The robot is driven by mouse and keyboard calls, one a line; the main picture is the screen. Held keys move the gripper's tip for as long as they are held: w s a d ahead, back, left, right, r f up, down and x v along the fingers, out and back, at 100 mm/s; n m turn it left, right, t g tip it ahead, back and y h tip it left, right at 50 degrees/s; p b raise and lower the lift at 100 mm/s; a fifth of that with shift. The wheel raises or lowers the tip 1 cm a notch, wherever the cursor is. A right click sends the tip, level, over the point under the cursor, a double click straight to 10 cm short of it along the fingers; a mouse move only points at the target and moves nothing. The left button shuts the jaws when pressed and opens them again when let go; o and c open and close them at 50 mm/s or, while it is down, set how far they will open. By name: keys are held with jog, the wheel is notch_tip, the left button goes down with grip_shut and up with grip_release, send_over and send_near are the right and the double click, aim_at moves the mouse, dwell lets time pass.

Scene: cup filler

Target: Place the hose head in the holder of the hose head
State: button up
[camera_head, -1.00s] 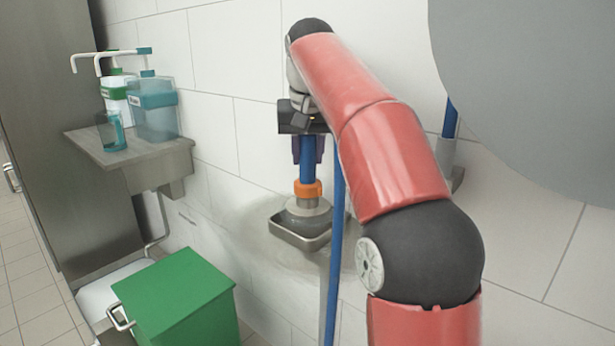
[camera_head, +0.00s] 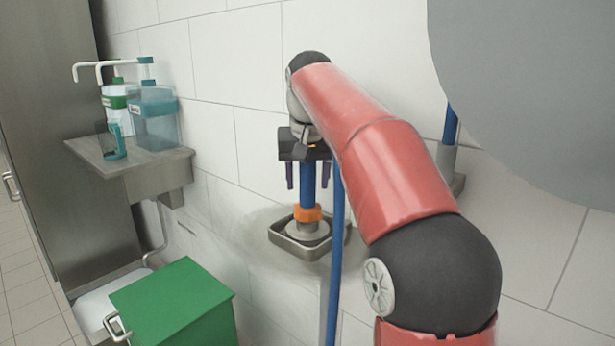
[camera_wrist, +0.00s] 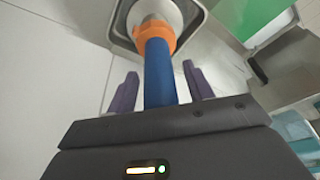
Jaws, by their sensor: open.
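The hose head, with a blue handle (camera_head: 307,187), an orange collar (camera_head: 307,213) and a pale disc-shaped end, stands upright in its holder. The holder is a square metal tray (camera_head: 288,247) on the wall, and the disc end sits inside its rim. My gripper (camera_head: 305,185) is open, with one purple finger on each side of the blue handle. In the wrist view the fingers (camera_wrist: 160,90) stand apart from the handle (camera_wrist: 160,75), with gaps on both sides. The disc end also shows inside the tray (camera_wrist: 118,32) there.
A blue hose (camera_head: 336,250) hangs down close to the right of the hose head. A green bin (camera_head: 175,300) stands at the lower left. A metal shelf (camera_head: 140,170) with bottles (camera_head: 155,115) is on the wall at left. A large grey round surface (camera_head: 530,90) fills the upper right.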

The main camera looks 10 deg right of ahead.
aim_at(308, 210)
jog(key=shift+f+b, duration=0.2)
jog(key=shift+b, duration=0.3)
jog(key=p+v, duration=0.1)
jog(key=v, duration=0.1)
jog(key=p+v, duration=0.1)
jog(key=v, duration=0.1)
jog(key=w+p+v, duration=0.1)
jog(key=v, duration=0.2)
jog(key=shift+r, duration=0.25)
jog(key=shift+s+r, duration=0.25)
jog(key=shift+r, duration=0.15)
jog(key=s+f+n+t, duration=0.1)
jog(key=s+f+t, duration=0.1)
jog(key=s+f, duration=2.2)
jog(key=s, duration=0.3)
jog(key=shift+s+n+y, duration=0.3)
jog(key=shift+s+n, duration=0.1)
jog(key=shift+d, duration=0.15)
jog(key=shift+c, duration=0.3)
